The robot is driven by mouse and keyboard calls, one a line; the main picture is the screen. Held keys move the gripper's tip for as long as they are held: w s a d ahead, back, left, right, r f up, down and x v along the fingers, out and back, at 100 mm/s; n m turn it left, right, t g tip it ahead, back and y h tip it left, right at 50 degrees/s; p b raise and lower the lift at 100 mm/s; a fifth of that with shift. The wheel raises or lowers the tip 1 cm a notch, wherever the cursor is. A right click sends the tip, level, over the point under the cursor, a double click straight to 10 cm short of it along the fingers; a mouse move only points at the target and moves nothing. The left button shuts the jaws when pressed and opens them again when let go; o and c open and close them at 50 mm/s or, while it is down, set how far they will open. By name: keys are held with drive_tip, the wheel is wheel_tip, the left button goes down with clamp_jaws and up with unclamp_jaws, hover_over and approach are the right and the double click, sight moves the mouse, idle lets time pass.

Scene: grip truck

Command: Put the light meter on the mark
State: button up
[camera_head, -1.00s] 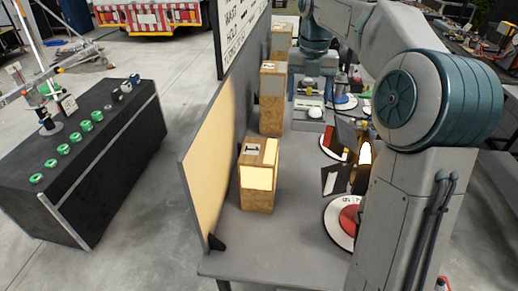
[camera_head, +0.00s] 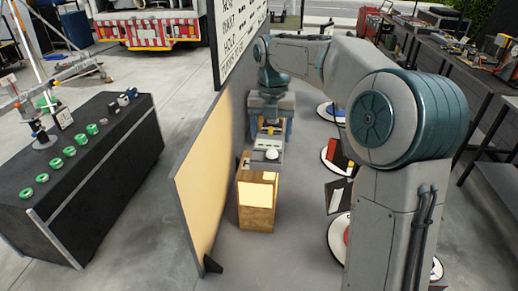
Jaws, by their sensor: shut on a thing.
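My gripper (camera_head: 270,131) is shut on the light meter (camera_head: 268,150), a small grey device with a white dome. The meter is above or on the top of the nearest wooden block (camera_head: 257,203), which has a pale panel on its front. I cannot tell whether the meter touches the block. The meter covers most of the block's top, and no mark can be made out there. My wrist and arm hide the blocks further back.
A tan upright panel (camera_head: 213,165) stands close on the block's left. Black-flapped lamps (camera_head: 337,194) and round discs (camera_head: 337,238) stand to the right. A black case (camera_head: 85,165) with green clamps is further left.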

sight(260, 133)
drive_tip(key=a+f, duration=0.1)
drive_tip(key=a, duration=0.2)
drive_tip(key=shift+f, duration=0.35)
drive_tip(key=shift+f+p, duration=0.4)
drive_tip(key=shift+f, duration=1.6)
drive_tip(key=shift+f, duration=0.1)
drive_tip(key=o, duration=1.2)
wheel_tip(260, 133, up, 12)
drive_tip(key=shift+r, duration=0.1)
